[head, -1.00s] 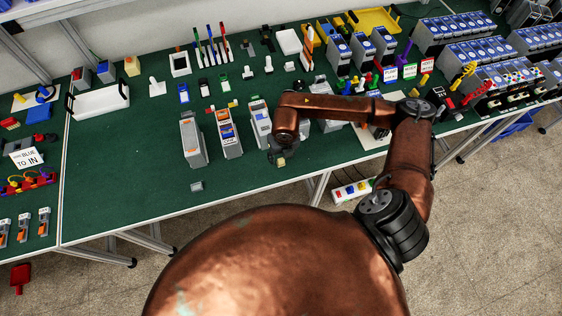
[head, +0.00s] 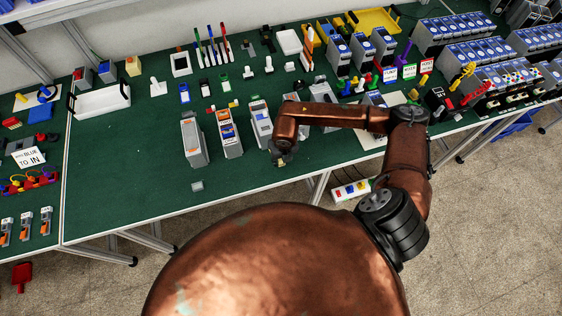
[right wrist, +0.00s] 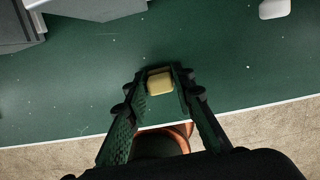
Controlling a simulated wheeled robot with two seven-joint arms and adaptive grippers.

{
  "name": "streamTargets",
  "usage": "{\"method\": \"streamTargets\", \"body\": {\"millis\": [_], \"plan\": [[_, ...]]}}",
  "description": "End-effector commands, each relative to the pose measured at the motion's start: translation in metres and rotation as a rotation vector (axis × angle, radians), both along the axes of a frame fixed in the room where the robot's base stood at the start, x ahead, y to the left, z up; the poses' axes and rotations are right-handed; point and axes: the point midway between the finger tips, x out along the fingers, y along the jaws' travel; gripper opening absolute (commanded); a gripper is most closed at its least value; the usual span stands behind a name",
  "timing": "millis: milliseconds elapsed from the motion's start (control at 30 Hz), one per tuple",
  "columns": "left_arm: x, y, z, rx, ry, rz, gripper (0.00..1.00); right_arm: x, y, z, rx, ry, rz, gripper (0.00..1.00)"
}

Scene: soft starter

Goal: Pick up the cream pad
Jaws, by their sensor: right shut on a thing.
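The cream pad (right wrist: 160,83) is a small yellowish block between the two fingertips of my right gripper (right wrist: 160,78) in the right wrist view. The gripper is shut on it, with a finger on each side. In the head view my right gripper (head: 281,157) is over the front part of the green table, and the pad is mostly hidden there and too small to make out well. I cannot tell whether the pad touches the table or hangs just above it. My left gripper is not in view.
Several grey soft-starter units (head: 230,134) stand just left of and behind my right gripper. A small grey block (head: 197,186) lies near the front edge. The green table (head: 120,180) is clear at front left.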

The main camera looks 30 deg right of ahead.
Motion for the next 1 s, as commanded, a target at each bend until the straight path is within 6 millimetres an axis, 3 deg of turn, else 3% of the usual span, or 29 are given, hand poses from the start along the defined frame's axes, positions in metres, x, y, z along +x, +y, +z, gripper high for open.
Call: {"method": "streamTargets", "body": {"millis": [167, 567, 733, 1000], "plan": [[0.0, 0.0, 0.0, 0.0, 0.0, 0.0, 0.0, 0.0, 0.0, 0.0, 0.0, 0.0, 0.0, 0.06], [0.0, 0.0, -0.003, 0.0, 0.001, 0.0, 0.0, 0.0, 0.0, 0.008, 0.0, -0.001, 0.0, 0.06], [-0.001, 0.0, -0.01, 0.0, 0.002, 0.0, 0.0, 0.001, -0.001, 0.031, -0.001, -0.003, 0.001, 0.06], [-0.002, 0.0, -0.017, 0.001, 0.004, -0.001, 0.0, -0.024, 0.044, 0.089, 0.004, -0.006, 0.009, 0.06]]}}
